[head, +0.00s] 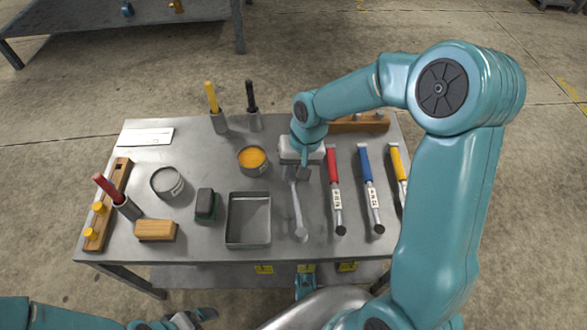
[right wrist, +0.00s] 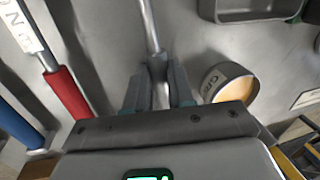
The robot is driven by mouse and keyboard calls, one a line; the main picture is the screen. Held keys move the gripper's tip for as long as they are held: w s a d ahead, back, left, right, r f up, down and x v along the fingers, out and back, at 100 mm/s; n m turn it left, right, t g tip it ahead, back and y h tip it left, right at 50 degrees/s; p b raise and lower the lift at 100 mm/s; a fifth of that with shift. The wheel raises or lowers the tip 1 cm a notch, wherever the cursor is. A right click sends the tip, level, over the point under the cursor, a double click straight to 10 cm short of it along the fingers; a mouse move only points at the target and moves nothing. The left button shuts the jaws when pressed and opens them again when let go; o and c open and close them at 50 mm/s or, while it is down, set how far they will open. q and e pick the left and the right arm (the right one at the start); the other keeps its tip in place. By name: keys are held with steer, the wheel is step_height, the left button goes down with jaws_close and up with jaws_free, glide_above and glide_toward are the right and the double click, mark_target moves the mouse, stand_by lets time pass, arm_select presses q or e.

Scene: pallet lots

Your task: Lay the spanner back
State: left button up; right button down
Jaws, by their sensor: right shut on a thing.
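The spanner (head: 297,212) is a slim grey metal tool, right of the open metal tray and left of the red-handled tool. My right gripper (head: 300,174) is shut on its far end, and its near end points toward the table's front edge. In the right wrist view the spanner's shaft (right wrist: 149,28) runs up from between the two fingers of the gripper (right wrist: 160,92). The gripped end is partly hidden by the fingers. I cannot tell whether the spanner touches the tabletop. My left gripper (head: 190,318) is low at the bottom edge, partly cut off, its jaws unclear.
Tools with red (head: 332,168), blue (head: 367,172) and yellow (head: 398,168) handles lie in a row to the right. The metal tray (head: 232,243) is left of the spanner. An orange-filled tin (head: 253,161) is close left of my right gripper. A wooden rack (head: 350,125) is behind.

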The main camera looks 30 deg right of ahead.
steer(key=c, duration=0.9)
jaws_free()
steer(key=p+v, duration=0.6)
steer(key=v, duration=1)
steer(key=shift+r, duration=0.2)
